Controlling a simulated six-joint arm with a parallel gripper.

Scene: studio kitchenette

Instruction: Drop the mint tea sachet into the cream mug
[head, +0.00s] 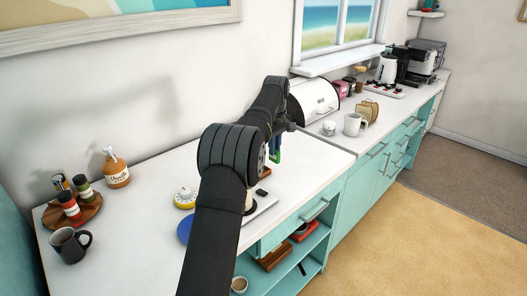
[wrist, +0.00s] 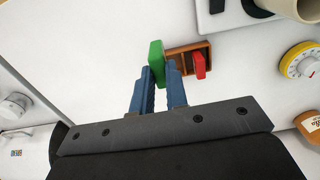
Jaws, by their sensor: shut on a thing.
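My gripper (wrist: 160,76) is shut on a green sachet (wrist: 156,60), held upright between the blue fingers. The sachet also shows in the head view (head: 274,155), low beside my wrist. In the wrist view it appears beside a small wooden box (wrist: 176,50) holding a red sachet (wrist: 201,65); the gap below the green one cannot be judged.
A pale tray (head: 265,203) lies near the counter's front edge, partly behind my arm. A yellow timer (head: 185,197), syrup bottle (head: 116,172) and dark mug (head: 70,245) stand left.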

